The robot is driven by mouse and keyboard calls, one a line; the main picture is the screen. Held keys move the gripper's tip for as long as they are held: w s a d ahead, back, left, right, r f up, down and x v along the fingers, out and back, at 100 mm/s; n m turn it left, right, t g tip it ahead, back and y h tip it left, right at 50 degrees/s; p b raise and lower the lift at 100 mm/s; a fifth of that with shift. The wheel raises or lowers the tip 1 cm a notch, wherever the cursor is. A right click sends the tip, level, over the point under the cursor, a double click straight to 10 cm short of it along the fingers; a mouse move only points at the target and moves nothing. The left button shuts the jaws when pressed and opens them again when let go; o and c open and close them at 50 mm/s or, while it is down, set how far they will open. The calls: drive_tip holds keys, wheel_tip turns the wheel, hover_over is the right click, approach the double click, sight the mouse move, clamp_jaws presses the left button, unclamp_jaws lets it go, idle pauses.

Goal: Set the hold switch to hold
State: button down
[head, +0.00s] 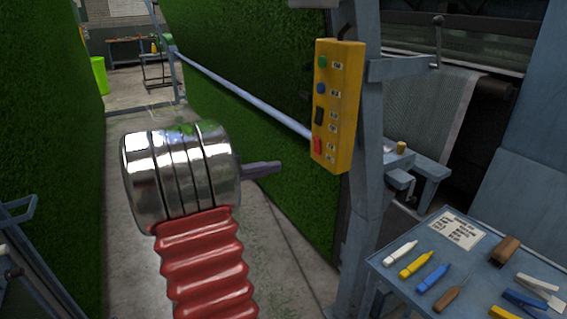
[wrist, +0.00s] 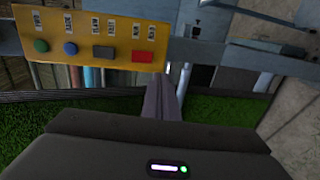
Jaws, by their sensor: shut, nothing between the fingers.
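A yellow control box (head: 347,110) is fixed to a grey post; it also spans the upper left of the wrist view (wrist: 122,35). It carries a green button (head: 322,61), a blue button (head: 320,88), a black rocker switch (head: 318,115) and a red rocker switch (head: 317,145). Their small labels are too blurred to read, so I cannot tell which is the hold switch or its setting. My gripper (head: 279,166) is shut and empty, left of the box's lower end and seemingly apart from it. In the wrist view its fingertips (wrist: 160,78) show just below the red switch (wrist: 142,56).
A grey table (head: 395,275) at lower right holds markers, a paper sheet and tools. A blue-grey rail (head: 240,96) runs along the hanging turf (head: 235,50) to the post (head: 365,170). Another turf wall stands left. Concrete floor lies open between the turf walls.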

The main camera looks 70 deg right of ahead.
drive_tip(key=shift+w+a+f, duration=0.15)
drive_tip(key=shift+w+a, duration=0.55)
drive_tip(key=shift+a, duration=0.1)
